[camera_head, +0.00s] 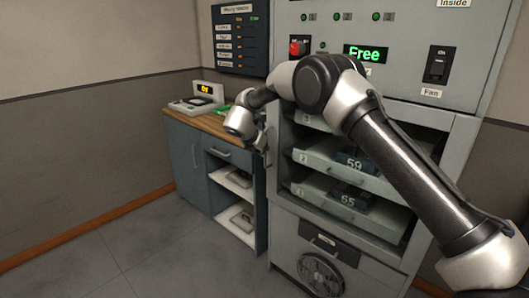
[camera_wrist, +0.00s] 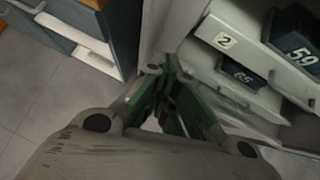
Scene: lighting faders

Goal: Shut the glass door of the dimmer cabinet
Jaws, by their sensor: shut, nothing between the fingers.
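The dimmer cabinet (camera_head: 285,225) is tall and grey, with an uncovered bay of numbered trays in the head view. Its trays carry dark blocks marked 59 (camera_head: 354,163) and 65; the tray marked 2 also shows in the wrist view (camera_wrist: 225,42). I cannot make out the glass door for sure in either view. My gripper (camera_wrist: 160,75) is shut and empty, with green-sided fingers together. It is beside the left front edge of the cabinet bay; contact cannot be told. In the head view, its fingers are mostly hidden at the cabinet's left edge.
A blue side cupboard (camera_head: 186,165) with a wooden top and open shelves stands left of the cabinet. The floor (camera_head: 140,250) at front left is clear.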

